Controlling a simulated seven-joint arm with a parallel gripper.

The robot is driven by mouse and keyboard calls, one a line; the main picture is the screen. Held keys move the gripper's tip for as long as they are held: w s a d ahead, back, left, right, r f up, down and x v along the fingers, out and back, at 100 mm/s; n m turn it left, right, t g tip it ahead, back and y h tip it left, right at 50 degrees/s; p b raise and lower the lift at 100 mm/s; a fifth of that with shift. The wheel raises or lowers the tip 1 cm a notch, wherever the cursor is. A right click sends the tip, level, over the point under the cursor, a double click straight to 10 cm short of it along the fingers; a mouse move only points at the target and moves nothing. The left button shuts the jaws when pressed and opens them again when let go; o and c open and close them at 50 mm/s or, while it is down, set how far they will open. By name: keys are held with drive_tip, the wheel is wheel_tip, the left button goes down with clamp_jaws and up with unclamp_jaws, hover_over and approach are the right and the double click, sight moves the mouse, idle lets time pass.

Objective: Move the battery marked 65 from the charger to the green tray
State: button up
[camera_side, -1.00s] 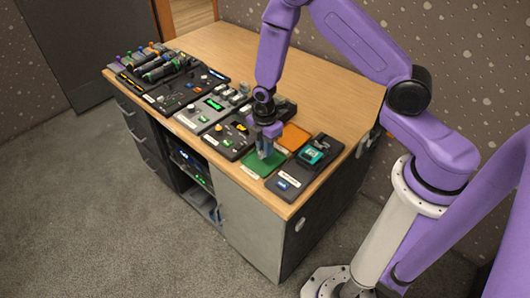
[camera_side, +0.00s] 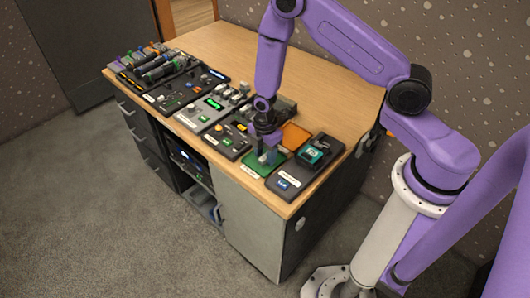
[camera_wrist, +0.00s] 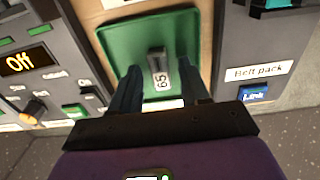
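The battery (camera_wrist: 159,73) is a small dark block with a white label reading 65. In the wrist view it sits on the green tray (camera_wrist: 112,45), near the tray's front part. My gripper (camera_wrist: 160,68) has its two fingers apart, one on each side of the battery, with green tray surface showing between. In the side view my gripper (camera_side: 267,156) points down over the green tray (camera_side: 252,166). The battery is too small there to make out clearly.
An orange tray (camera_side: 296,134) lies behind the green one. The belt pack unit (camera_side: 290,184) with a teal-topped part is to the right; its label (camera_wrist: 258,72) shows in the wrist view. Control panels (camera_side: 228,139) line the desk to the left. The back of the desk is clear.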

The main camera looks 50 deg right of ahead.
sight(265, 156)
wheel_tip(265, 156, up, 11)
drive_tip(key=s+a+r+m, duration=0.2)
drive_tip(key=s+a+r, duration=0.2)
drive_tip(key=s+r, duration=0.65)
drive_tip(key=s+d+r+m, duration=0.1)
drive_tip(key=s+r, duration=0.2)
drive_tip(key=s, duration=0.5)
drive_tip(key=s+d+r+m, duration=0.2)
drive_tip(key=s+r, duration=0.1)
drive_tip(key=s, duration=0.5)
drive_tip(key=shift+d+r, duration=0.15)
drive_tip(key=shift+r, duration=0.2)
drive_tip(key=shift+o, duration=0.3)
drive_tip(key=shift+w, duration=0.1)
